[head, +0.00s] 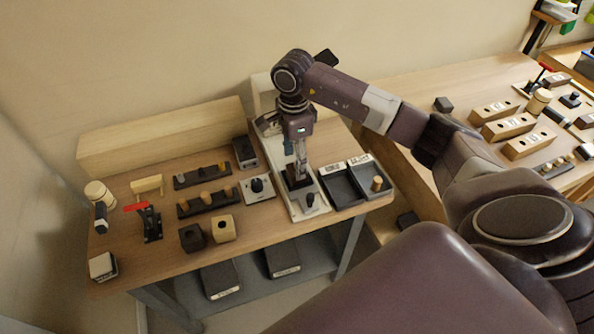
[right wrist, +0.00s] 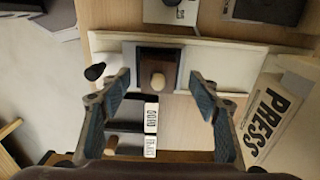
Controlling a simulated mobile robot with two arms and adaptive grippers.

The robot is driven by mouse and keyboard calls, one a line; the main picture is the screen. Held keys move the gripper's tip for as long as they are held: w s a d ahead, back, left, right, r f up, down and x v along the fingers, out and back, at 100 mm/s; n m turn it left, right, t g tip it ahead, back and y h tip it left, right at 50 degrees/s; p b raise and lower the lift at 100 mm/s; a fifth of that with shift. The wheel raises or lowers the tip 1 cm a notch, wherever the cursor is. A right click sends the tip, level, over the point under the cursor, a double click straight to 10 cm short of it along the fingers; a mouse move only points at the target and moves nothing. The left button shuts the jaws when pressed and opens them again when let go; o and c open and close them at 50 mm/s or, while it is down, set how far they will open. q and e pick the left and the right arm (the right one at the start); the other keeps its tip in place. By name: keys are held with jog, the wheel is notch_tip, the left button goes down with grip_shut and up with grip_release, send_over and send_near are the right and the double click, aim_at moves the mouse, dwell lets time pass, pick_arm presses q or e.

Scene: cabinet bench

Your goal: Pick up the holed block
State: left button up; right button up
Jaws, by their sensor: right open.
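A light wooden block (head: 223,228) with a round hole in its top stands near the front of the left bench. A dark block (head: 192,238) that also seems to have a hole stands just left of it. I cannot tell which one the task means. My right gripper (head: 299,170) points down over the pale press base (head: 295,207), well to the right of both blocks. In the right wrist view my gripper (right wrist: 160,92) is open and empty. Ahead between its fingers, a dark brown block (right wrist: 157,58) with a light round peg (right wrist: 158,80) sits on the base.
Two dark trays (head: 340,188) with white labels lie right of the press, one with a peg (head: 377,183). Pegs in dark racks (head: 207,200), a red-handled clamp (head: 150,222) and a knobbed plate (head: 258,188) crowd the left. A long wooden box (head: 160,138) lines the back.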

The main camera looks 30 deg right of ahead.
jog(key=f+p, duration=0.1)
jog(key=f, duration=0.2)
jog(key=shift+s+f, duration=0.2)
jog(key=shift+f, duration=0.2)
jog(key=c, duration=1.3)
jog(key=shift+w+r, duration=0.1)
jog(key=shift+r, duration=0.05)
